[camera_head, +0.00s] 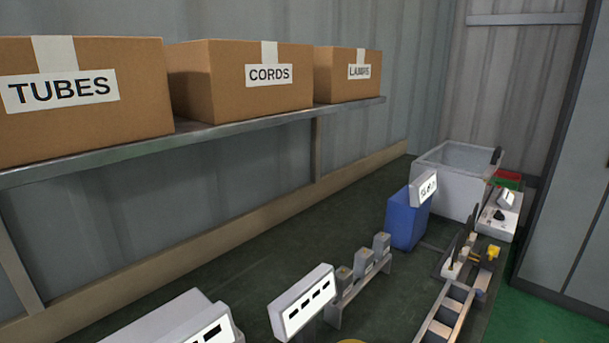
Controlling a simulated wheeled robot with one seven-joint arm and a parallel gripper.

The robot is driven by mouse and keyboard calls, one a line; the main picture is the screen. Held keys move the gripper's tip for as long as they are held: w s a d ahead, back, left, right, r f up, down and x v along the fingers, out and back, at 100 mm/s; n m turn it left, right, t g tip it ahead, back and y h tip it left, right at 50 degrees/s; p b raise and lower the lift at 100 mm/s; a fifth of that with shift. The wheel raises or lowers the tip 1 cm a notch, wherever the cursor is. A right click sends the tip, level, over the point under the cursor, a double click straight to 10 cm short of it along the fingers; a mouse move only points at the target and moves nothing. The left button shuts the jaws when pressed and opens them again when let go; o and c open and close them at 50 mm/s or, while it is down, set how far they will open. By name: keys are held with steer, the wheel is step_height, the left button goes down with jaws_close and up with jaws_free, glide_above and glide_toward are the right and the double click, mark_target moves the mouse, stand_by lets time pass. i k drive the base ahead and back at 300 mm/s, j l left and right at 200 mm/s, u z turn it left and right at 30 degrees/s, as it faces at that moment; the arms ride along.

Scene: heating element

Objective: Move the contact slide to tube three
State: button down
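My gripper is not in view. I cannot pick out the contact slide for certain. A long grey rail-like frame (437,323) with several cross pieces lies at the lower right and runs out of the bottom edge. At its far end stand dark upright pieces, a small white-tipped part (453,270) and a yellow piece (492,253). Left of it, a low grey stand (336,315) carries three upright grey blocks. No tube is clearly marked as number three.
A white panel with dark slots (302,302) and another (190,322) stand in front. A blue bin (405,222), a pale open tub (452,180) and a white box with a black knob (498,216) stand farther back. Cardboard boxes line the shelf (220,133).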

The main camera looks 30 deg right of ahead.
mark_target(489, 263)
steer(key=l, duration=0.5)
steer(key=i+l+z, duration=0.15)
steer(key=l, duration=0.85)
steer(key=i+l+z, duration=0.1)
steer(key=l, duration=0.35)
